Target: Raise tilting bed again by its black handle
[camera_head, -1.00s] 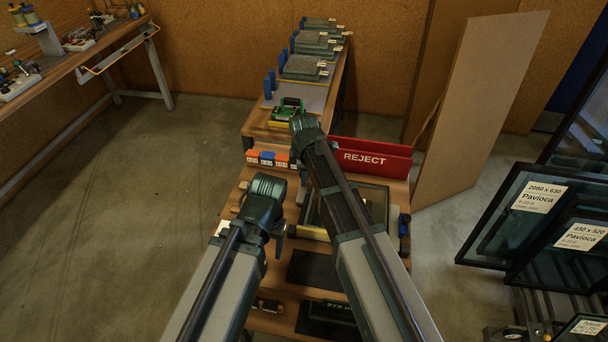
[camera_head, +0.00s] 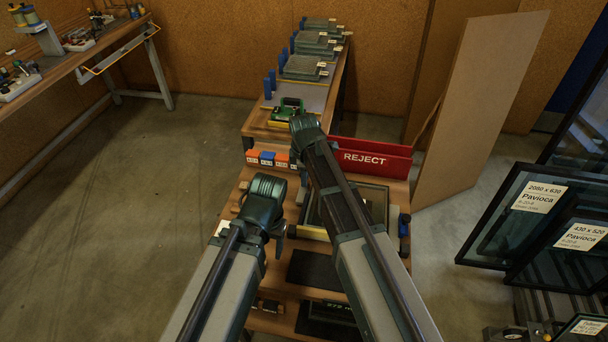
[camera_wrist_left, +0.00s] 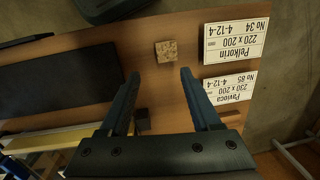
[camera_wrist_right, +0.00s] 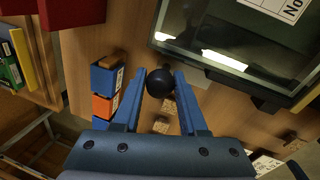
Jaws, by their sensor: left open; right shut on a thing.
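The black handle (camera_wrist_right: 160,82) ends in a round ball knob, seen between the fingers of my right gripper (camera_wrist_right: 162,88), which is shut on it. The tilting bed with its dark framed glass (camera_wrist_right: 235,45) lies beside the knob in the right wrist view. In the head view the bed's glass (camera_head: 375,203) is partly hidden behind my right arm. Its exact tilt cannot be told. My left gripper (camera_wrist_left: 158,78) is open and empty over the wooden bench, left of the bed in the head view. A small cork block (camera_wrist_left: 167,50) lies beyond its fingertips.
A red REJECT bin (camera_head: 375,158) stands behind the bed. Orange and blue blocks (camera_wrist_right: 104,92) sit near the knob. White labels (camera_wrist_left: 236,40) and a dark pad (camera_wrist_left: 60,80) lie on the bench. Framed glass panes (camera_head: 520,215) stand at the right. The floor at left is clear.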

